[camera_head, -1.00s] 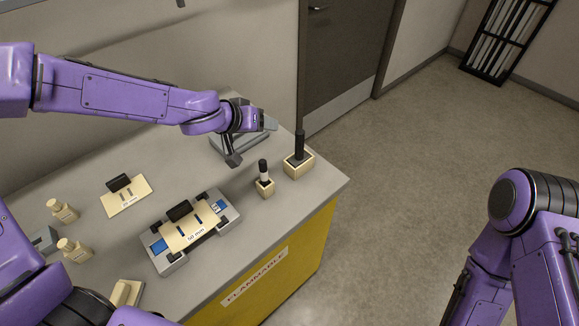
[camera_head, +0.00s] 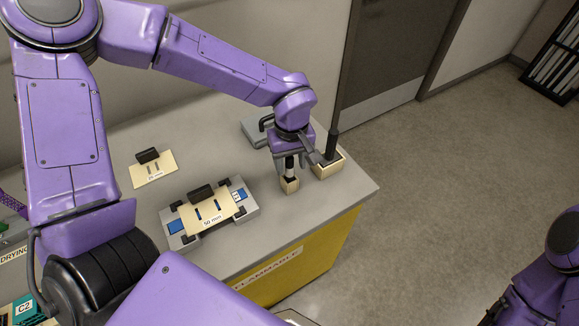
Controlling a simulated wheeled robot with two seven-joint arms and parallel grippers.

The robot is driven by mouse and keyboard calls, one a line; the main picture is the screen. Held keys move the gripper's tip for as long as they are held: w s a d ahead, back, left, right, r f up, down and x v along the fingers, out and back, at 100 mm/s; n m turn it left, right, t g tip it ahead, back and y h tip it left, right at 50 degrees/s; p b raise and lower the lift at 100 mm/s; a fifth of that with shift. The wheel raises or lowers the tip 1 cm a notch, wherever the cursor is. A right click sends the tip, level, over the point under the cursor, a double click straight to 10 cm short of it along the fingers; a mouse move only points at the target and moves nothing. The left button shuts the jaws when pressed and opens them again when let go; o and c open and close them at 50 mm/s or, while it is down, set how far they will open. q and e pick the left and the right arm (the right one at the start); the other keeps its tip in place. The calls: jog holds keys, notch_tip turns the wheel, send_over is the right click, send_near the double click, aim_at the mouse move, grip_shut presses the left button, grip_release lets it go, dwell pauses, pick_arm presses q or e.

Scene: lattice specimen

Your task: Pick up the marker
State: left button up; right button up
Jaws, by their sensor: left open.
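The marker (camera_head: 289,172), white with a dark upper part, stands upright in a small wooden block (camera_head: 289,186) near the right end of the counter. My left gripper (camera_head: 297,160) points down over it, open, with its fingers on either side of the marker's upper part. The top of the marker is hidden behind the gripper. I cannot tell whether a finger touches it. My right arm shows at the lower right edge; its gripper is out of view.
A tall black rod (camera_head: 332,146) stands in a larger wooden block (camera_head: 327,170), close to the right finger. A grey fixture with a plate marked 50 mm (camera_head: 211,221) lies to the left. Another plate (camera_head: 153,175) lies behind it. The counter's right edge is near.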

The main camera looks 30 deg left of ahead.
pick_arm(q)
jog(key=shift+s+a+f, duration=0.1)
jog(key=shift+a+f, duration=0.1)
jog(key=shift+f, duration=1)
jog(key=shift+d+f, duration=0.1)
jog(key=shift+f, duration=0.1)
grip_shut()
